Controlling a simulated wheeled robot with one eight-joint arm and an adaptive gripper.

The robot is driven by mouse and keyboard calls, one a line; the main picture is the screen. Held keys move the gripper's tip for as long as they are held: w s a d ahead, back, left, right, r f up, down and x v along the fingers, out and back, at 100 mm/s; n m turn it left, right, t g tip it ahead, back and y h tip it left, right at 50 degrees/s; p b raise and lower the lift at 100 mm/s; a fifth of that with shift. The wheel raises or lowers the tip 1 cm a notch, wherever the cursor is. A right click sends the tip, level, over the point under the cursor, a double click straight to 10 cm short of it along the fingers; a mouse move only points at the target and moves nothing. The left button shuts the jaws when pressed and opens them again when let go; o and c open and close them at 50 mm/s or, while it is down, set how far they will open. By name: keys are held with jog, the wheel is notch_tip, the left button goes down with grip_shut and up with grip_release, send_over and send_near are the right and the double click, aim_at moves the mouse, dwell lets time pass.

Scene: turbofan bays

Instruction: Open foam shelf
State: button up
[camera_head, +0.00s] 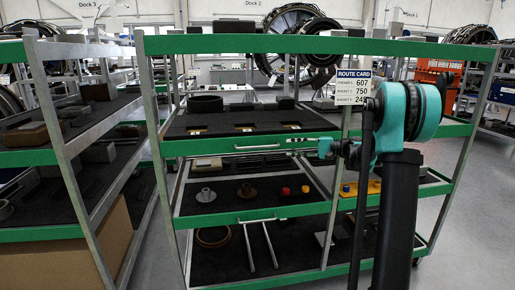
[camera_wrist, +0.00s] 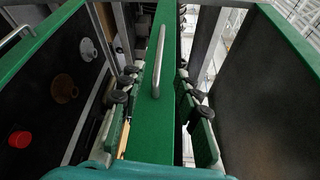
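The foam shelves are dark trays with green front edges in the middle rack. The upper foam shelf (camera_head: 215,148) has a silver bar handle (camera_head: 267,146) on its front. My gripper (camera_head: 312,147) is at this front, by the right part of the handle. In the wrist view a green front edge (camera_wrist: 150,130) with its handle (camera_wrist: 157,62) lies between the two fingers of my gripper (camera_wrist: 157,78). The fingers stand apart, with gaps to the handle, and I see no grip on it. A lower foam shelf (camera_head: 205,222) also has a handle (camera_head: 262,220).
Below are flanged parts (camera_head: 206,195), red and yellow caps (camera_head: 286,191) and a yellow block (camera_head: 362,187). A route card (camera_head: 353,87) hangs at the right. Another rack (camera_head: 70,150) stands close at the left, with a cardboard box (camera_head: 50,262).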

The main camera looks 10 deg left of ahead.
aim_at(263, 147)
jog(key=a, duration=0.4)
jog(key=w+a, duration=0.1)
jog(key=a, duration=0.4)
jog(key=a+f, duration=0.1)
jog(key=a, duration=0.4)
jog(key=shift+w+a, duration=0.2)
jog(key=shift+w, duration=0.05)
grip_shut()
jog(key=shift+f, duration=0.1)
